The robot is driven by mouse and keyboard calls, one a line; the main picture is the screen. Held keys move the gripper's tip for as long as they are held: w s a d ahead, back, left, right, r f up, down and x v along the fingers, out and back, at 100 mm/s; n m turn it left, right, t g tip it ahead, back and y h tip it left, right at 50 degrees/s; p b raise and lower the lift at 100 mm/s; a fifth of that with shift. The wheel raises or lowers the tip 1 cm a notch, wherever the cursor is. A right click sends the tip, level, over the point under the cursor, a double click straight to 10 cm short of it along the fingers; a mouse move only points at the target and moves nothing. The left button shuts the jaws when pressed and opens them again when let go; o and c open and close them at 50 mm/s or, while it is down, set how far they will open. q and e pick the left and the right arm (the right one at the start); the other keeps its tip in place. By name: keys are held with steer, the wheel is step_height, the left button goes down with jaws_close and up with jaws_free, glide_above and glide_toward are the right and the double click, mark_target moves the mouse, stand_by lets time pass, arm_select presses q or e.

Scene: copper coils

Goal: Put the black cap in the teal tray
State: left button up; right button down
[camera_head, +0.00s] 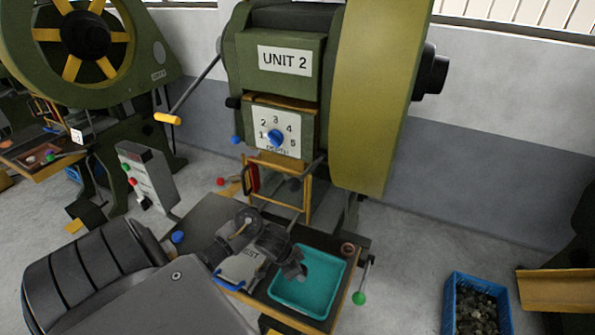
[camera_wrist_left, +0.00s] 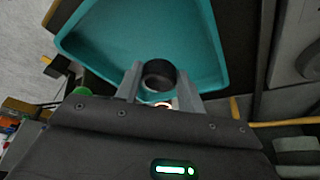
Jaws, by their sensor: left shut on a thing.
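The teal tray (camera_head: 318,290) lies on the machine's table in the head view, and its inside looks empty. It fills the top of the left wrist view (camera_wrist_left: 130,35). My left gripper (camera_head: 298,270) is over the tray's left part in the head view. In the left wrist view its two fingers (camera_wrist_left: 160,88) are shut on the black cap (camera_wrist_left: 159,73), a short dark ring-like piece. The cap shows against the tray there. In the head view I cannot make the cap out clearly. My right gripper is not in view.
The press marked UNIT 2 (camera_head: 285,60) stands behind the table. A small brown ring-shaped thing (camera_head: 347,248) and a green-knobbed lever (camera_head: 360,297) are right of the tray. A blue crate (camera_head: 450,300) of dark pieces stands on the floor at right.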

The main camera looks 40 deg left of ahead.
arm_select(q)
steer(key=shift+w+a+f, duration=0.25)
steer(key=shift+w+f, duration=0.05)
steer(key=shift+f, duration=0.1)
steer(key=shift+w+a+f+b, duration=0.15)
steer(key=shift+f+b, duration=0.6)
steer(key=shift+f, duration=1.05)
